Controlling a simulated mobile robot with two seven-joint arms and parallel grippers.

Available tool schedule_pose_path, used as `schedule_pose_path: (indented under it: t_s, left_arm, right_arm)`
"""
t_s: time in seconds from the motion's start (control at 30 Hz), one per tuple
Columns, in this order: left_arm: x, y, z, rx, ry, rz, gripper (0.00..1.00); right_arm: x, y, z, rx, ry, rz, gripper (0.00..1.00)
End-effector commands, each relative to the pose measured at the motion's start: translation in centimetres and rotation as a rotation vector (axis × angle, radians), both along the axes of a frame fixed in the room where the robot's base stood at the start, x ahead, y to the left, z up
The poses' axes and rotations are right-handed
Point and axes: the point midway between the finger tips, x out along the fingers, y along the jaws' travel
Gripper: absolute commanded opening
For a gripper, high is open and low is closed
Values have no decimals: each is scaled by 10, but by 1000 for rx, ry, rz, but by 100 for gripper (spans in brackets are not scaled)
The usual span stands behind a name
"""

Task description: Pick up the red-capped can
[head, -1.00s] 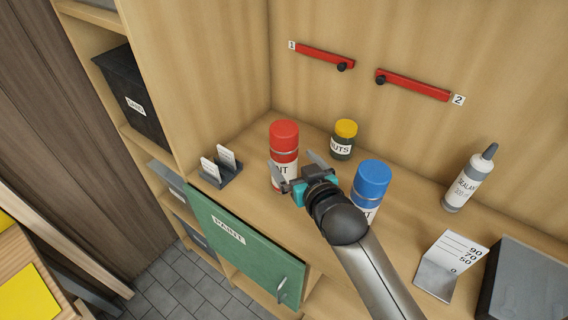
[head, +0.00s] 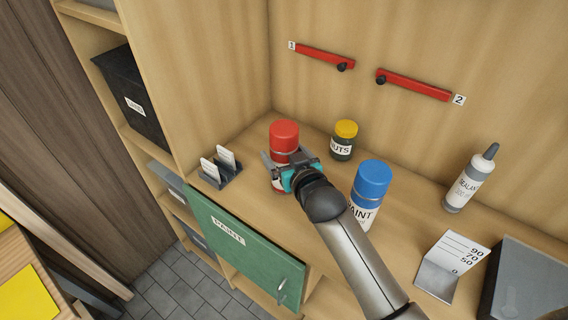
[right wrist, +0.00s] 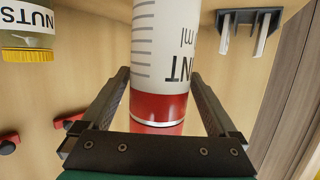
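The red-capped can (head: 284,136) is a white paint can with a red top, standing upright on the workbench below the wall rails. My right gripper (head: 284,165) reaches it from the front right. In the right wrist view the can (right wrist: 163,45) appears upside down between the two fingers of the gripper (right wrist: 162,75). The fingers lie on either side of the can, with narrow gaps beside the red part; contact at the tips is not clear. The gripper looks open. My left gripper is not in view.
A blue-capped paint can (head: 371,185) stands close to the right of my arm. A yellow-lidded nuts jar (head: 344,140) stands behind. A dark card holder (head: 221,176) is to the left. A sealant bottle (head: 469,180) and an angled scale plate (head: 449,265) stand farther right.

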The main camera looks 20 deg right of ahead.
Motion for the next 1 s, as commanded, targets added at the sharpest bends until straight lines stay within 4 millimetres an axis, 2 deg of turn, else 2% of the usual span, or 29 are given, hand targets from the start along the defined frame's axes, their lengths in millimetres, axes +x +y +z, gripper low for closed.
schedule_pose_path:
  t_s: [0.07,0.8,1.0]
  left_arm:
    - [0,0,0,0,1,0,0]
    - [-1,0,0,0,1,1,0]
    - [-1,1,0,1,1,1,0]
  right_arm:
    - [0,0,0,0,0,0,84]
    - [0,0,0,-1,1,0,1]
    - [0,0,2,-1,-4,0,0]
